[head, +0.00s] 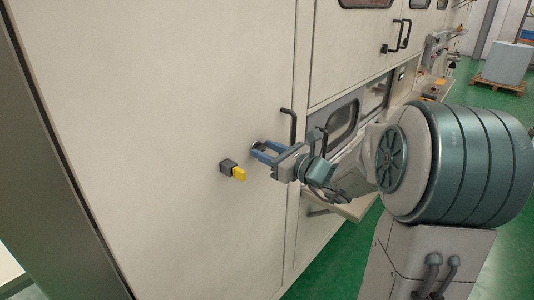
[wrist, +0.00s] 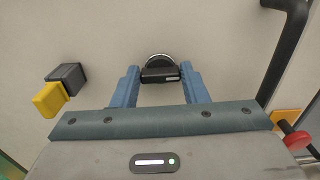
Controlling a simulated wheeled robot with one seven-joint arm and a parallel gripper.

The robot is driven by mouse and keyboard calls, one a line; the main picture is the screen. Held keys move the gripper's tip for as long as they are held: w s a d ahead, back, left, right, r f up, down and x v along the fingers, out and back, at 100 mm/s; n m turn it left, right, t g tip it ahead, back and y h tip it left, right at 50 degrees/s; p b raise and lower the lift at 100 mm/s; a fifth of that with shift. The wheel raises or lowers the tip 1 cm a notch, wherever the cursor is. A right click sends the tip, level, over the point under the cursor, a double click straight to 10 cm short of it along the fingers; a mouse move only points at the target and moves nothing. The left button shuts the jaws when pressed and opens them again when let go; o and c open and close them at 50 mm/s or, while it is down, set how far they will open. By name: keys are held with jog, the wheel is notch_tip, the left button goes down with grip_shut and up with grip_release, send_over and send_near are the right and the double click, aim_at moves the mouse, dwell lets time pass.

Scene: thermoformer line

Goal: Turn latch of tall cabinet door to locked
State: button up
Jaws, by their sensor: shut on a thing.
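The tall cabinet door (head: 160,110) is a large cream panel that looks closed. Its latch (wrist: 160,73) is a black knob on a round metal base, seen at the top middle of the wrist view. My gripper (head: 256,151) reaches the door from the right. In the wrist view its two blue fingers (wrist: 160,85) are shut on the latch knob, one on each side. The knob lies crosswise between the fingertips. In the head view the fingers mostly hide the latch.
A black block with a yellow part (head: 233,171) sticks out of the door left of my gripper. A black bar handle (head: 288,126) stands to the right, close to my wrist. A window and ledge (head: 343,207) lie beyond my arm. The door surface further left is clear.

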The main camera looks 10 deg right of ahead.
jog(key=n+b, duration=0.5)
jog(key=b, duration=0.4)
jog(key=n+b, duration=0.6)
jog(key=b, duration=0.4)
jog(key=n+b, duration=0.6)
jog(key=b, duration=0.4)
jog(key=shift+s+a+f, duration=0.15)
jog(key=shift+a+f, duration=0.05)
jog(key=shift+f, duration=0.2)
jog(key=shift+r+n+b, duration=0.1)
jog(key=shift+n+b, duration=0.25)
jog(key=shift+n, duration=0.05)
jog(key=o, duration=1)
jog(key=p+v, duration=0.1)
jog(key=v, duration=1.3)
jog(key=shift+r, duration=0.1)
